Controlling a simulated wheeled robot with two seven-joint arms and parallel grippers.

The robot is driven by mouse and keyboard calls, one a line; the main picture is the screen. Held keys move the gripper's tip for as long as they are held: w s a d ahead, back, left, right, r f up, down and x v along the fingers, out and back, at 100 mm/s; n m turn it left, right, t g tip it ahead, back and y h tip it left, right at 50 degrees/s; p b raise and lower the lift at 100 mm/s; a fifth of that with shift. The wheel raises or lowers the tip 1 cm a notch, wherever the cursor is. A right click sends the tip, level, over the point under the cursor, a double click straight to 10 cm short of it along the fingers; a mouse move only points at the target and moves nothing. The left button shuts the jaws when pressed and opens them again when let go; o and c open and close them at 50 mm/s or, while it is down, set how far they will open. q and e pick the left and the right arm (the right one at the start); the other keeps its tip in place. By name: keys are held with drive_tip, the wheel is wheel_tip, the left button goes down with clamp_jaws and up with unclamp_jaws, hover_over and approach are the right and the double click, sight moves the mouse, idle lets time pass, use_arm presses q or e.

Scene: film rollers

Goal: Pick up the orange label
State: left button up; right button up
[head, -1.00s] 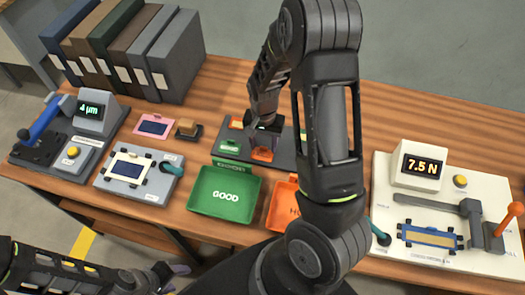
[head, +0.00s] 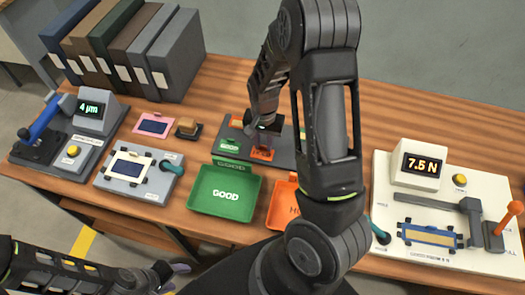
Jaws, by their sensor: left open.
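The orange label (head: 262,154) is on the dark label holder at the back middle of the table, right of the green labels. My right gripper (head: 265,137) is directly over it, with its fingertips at or very near the label. The arm and the small size hide whether the fingers are closed on it. My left gripper (head: 176,272) is open and empty at the bottom, in front of the table edge, away from the labels.
The dark label holder (head: 285,157) also carries green labels (head: 229,146). A green GOOD tray (head: 224,192) and an orange tray (head: 283,205), partly hidden by my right arm, stand in front. Gauge stations stand at left and right. Binders (head: 170,55) stand at the back left.

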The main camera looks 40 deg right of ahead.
sight(263, 146)
clamp_jaws()
drive_tip(key=shift+r, duration=0.1)
wheel_tip(263, 146, up, 10)
drive_tip(key=shift+b, duration=0.4)
idle(0.6)
